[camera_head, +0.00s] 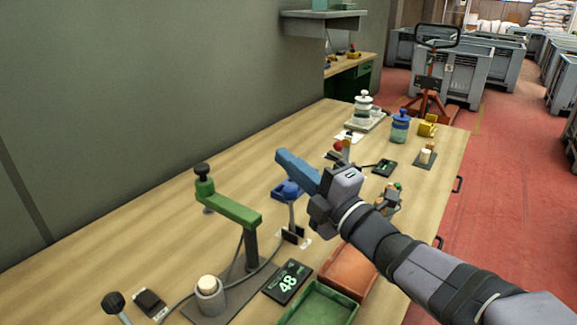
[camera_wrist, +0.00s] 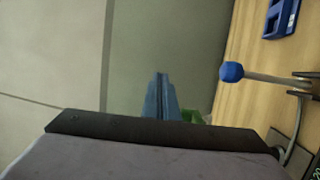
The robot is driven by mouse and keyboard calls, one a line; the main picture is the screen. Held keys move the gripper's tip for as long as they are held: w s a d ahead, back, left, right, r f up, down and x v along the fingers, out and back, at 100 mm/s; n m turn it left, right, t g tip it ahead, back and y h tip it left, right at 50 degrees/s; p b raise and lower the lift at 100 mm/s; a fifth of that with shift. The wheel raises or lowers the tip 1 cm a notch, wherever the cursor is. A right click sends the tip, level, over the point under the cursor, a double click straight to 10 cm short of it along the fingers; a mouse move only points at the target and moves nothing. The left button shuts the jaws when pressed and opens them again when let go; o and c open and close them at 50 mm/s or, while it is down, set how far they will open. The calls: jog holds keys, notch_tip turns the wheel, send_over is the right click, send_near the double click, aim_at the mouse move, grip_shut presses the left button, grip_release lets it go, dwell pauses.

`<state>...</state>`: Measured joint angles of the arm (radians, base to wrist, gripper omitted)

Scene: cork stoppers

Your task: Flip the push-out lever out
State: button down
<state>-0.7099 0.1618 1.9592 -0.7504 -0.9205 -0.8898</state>
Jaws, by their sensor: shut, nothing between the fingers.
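The lever that seems to be the push-out lever has a blue knob (camera_head: 291,188) on a grey rod above a small dark bracket on the table. The blue knob also shows in the wrist view (camera_wrist: 231,71), right of my fingers, with the rod running right to the bracket. In the head view the rod stands nearly upright. My gripper (camera_head: 281,155) has blue fingers, shut together and empty. In the wrist view the shut fingers (camera_wrist: 160,78) point away from the camera, apart from the knob. In the head view they appear above and beyond it.
A green-armed press (camera_head: 237,209) with a dark knob stands left of the lever. A display reading 48 (camera_head: 287,282), a green tray (camera_head: 317,306) and an orange tray (camera_head: 347,271) are in front. A blue slotted block (camera_wrist: 282,18) lies nearby. The table's left side is clear.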

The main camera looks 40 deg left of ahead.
jog(key=w+a+r+m+t+p, duration=0.1)
jog(key=a+r+p, duration=0.1)
jog(key=r+p, duration=0.8)
jog(key=w+a+r+m+p, duration=0.1)
jog(key=a+r+p, duration=0.2)
jog(key=r+p, duration=0.8)
jog(key=w+d+m+t+h+p, duration=0.2)
jog(key=w+m+t+h+p, duration=0.2)
jog(key=w+m+h, duration=0.4)
notch_tip(320, 180, down, 6)
jog(key=w+d+m+g+h, duration=0.1)
jog(key=w, duration=0.1)
jog(key=s+d+f+n+g+h, duration=0.1)
jog(key=s+d+f+g+h, duration=0.2)
jog(key=s+f+g, duration=0.5)
jog(key=s+f, duration=0.1)
jog(key=s, duration=0.4)
jog(key=shift+s+f+n+b, duration=0.15)
jog(key=shift+f+n+b, duration=0.2)
jog(key=shift+n+b, duration=0.05)
